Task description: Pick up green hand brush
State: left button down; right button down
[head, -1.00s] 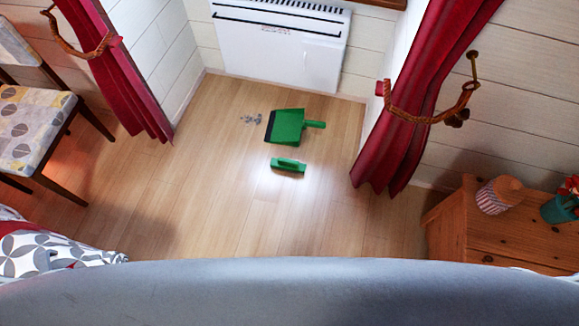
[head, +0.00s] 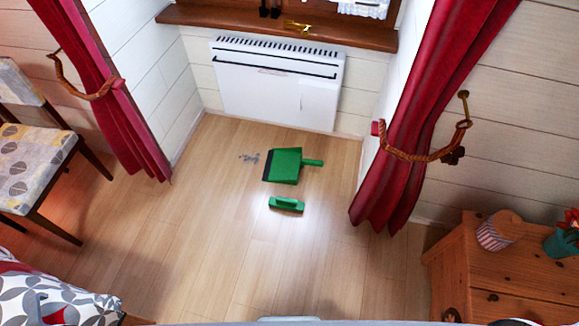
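The green hand brush (head: 286,204) lies on the wooden floor near the middle of the head view. A green dustpan (head: 285,166) with a dark front edge lies just behind it, its handle pointing right. The two are apart, with a narrow strip of floor between them. A small patch of grey debris (head: 249,157) lies to the left of the dustpan. Neither of my grippers can be made out in the head view.
A white radiator (head: 277,84) stands against the back wall under a wooden windowsill (head: 190,16). Red curtains hang at both sides. A patterned chair (head: 35,160) is at left, patterned bedding (head: 50,293) at lower left, a wooden dresser (head: 452,268) at right. Floor around the brush is clear.

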aim_at(286, 204)
jog(key=z, duration=0.4)
jog(key=i+j+z, duration=0.1)
jog(key=z, duration=0.35)
jog(key=j+z, duration=0.35)
jog(key=z, duration=0.15)
jog(key=i+j+z, duration=0.1)
jog(key=j+z, duration=0.5)
jog(key=z, duration=0.35)
